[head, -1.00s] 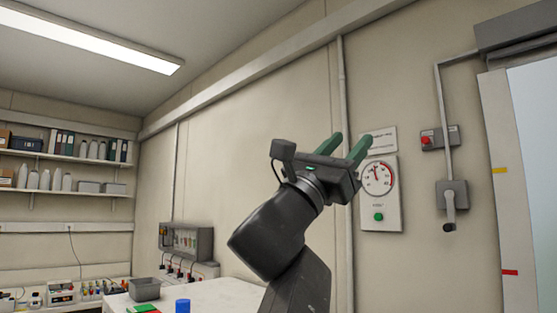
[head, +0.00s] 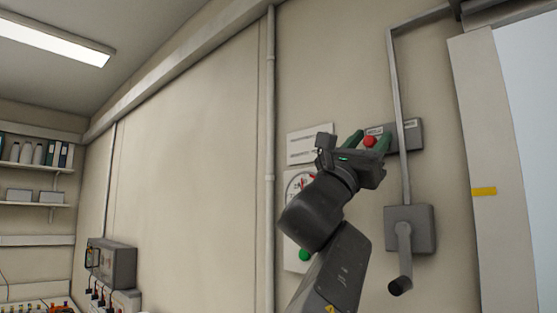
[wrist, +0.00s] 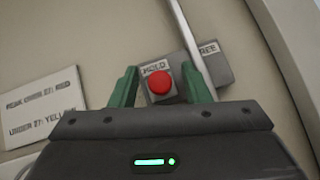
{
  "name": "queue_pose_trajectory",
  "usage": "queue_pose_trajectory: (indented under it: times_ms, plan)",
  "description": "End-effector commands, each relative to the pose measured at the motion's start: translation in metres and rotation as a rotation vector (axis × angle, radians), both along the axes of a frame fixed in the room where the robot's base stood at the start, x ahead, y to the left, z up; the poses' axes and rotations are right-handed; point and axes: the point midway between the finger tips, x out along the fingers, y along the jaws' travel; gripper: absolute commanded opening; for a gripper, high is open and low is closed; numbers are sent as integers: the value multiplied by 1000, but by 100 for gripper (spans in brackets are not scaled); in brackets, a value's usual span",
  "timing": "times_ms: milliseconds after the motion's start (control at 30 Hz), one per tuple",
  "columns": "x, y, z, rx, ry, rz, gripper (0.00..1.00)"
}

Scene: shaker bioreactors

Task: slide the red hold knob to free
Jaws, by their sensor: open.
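The red hold knob (head: 370,141) sits at the left end of a grey wall box (head: 408,137). In the wrist view the knob (wrist: 159,82) is under the word HOLD, and the word FREE (wrist: 208,48) is at the box's other end. My gripper (wrist: 163,85) is open, with its green fingers on either side of the knob in that view. In the head view my gripper (head: 368,140) is raised in front of the knob. Whether the fingers touch the knob cannot be told.
A grey conduit (head: 396,90) runs down across the box to a crank box (head: 410,229) with a handle. A dial panel (head: 297,240) with a green button is partly behind my arm. A printed sign (wrist: 40,105) is left of the knob.

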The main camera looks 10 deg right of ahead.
Motion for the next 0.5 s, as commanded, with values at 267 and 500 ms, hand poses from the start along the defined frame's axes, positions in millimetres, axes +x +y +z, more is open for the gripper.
queue_pose_trajectory:
  times_ms: [267,500]
  plan:
    - [2,-4,3,0,-1,1,43]
    - [2,-4,3,0,-1,1,13]
